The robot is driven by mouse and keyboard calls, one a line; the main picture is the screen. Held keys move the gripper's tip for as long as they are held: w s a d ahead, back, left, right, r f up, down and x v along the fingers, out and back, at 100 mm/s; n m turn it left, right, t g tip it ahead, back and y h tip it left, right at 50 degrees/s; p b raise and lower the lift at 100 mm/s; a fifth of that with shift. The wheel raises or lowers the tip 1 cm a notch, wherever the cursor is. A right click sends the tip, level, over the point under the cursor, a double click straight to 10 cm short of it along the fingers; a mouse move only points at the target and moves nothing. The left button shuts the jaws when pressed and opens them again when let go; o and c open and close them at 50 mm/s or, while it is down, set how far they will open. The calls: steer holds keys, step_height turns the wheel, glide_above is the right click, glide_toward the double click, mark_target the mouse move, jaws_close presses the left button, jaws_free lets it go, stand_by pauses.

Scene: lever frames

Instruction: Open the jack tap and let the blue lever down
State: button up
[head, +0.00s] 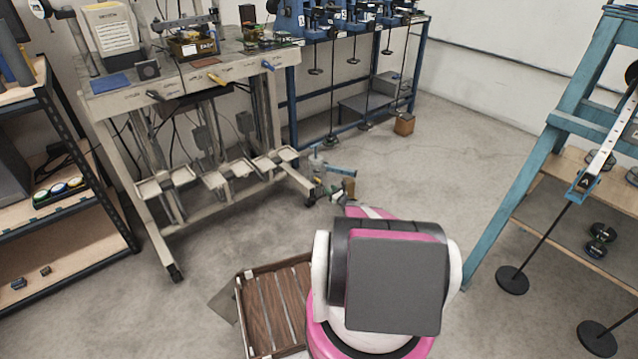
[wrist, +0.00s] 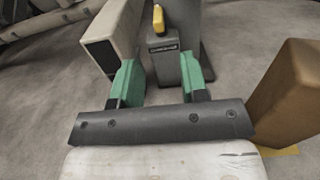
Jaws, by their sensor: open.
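The bench frame (head: 215,75) at the upper left carries a lever with a blue handle (head: 268,65) at the right end of its front edge, beside yellow and black ones. A small jack-like device (head: 318,162) stands on the floor at the frame's right foot. In the wrist view, my gripper (wrist: 160,66) is open with green fingers. A grey block (wrist: 163,52) with a yellow knob (wrist: 158,18), perhaps the tap, lies ahead between the fingertips. Nothing is held. My arm hides part of the floor in the head view.
A brown block (wrist: 285,95) stands close to the gripper's right, and a pale box (wrist: 108,38) is just beyond the left finger. A wooden slatted crate (head: 275,305) lies left of my arm. A blue frame (head: 530,150) stands at right. Floor between is mostly clear.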

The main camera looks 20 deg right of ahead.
mark_target(320, 182)
steer(key=x, duration=1)
steer(key=shift+w+a, duration=0.15)
jaws_close()
